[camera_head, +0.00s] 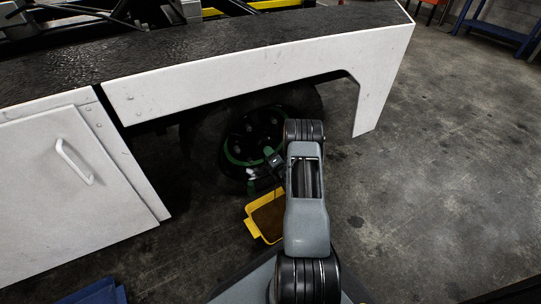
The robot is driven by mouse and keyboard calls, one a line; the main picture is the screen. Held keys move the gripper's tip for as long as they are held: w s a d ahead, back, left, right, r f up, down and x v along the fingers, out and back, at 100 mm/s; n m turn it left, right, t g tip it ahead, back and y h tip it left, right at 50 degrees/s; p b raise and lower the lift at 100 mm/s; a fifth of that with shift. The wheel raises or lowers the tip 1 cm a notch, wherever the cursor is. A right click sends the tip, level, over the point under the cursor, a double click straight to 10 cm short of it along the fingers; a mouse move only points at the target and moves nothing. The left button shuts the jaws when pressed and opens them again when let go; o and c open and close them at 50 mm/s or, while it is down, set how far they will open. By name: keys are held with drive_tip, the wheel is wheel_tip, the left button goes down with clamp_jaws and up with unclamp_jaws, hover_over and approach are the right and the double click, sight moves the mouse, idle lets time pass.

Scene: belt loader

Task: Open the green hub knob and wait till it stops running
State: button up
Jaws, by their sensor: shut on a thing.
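The wheel hub (248,128) is dark with green parts and sits in the shadow of the wheel arch. A green curved edge (232,157) shows on its lower left. My gripper (270,161) is small and dark in this view, at the lower right of the hub and up against it. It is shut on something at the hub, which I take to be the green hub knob. The knob itself is mostly hidden by my gripper and arm. I cannot see whether the knob is turned or whether anything flows.
A yellow tray (250,224) with a brown inside stands on the floor below the hub. The white vehicle panel (240,71) overhangs the wheel. A cabinet door with a handle (75,163) is at left. A blue object (95,292) lies at lower left. The floor at right is clear.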

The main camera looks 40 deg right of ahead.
drive_tip(key=n, duration=0.4)
drive_tip(key=shift+n, duration=2.1)
drive_tip(key=o, duration=0.9)
drive_tip(key=shift+s, duration=0.1)
drive_tip(key=s+p, duration=0.1)
drive_tip(key=s, duration=0.3)
drive_tip(key=s+a+p, duration=0.1)
drive_tip(key=s+p, duration=0.1)
drive_tip(key=s, duration=0.3)
drive_tip(key=s+a+p, duration=0.1)
drive_tip(key=s, duration=0.3)
drive_tip(key=shift+s, duration=0.25)
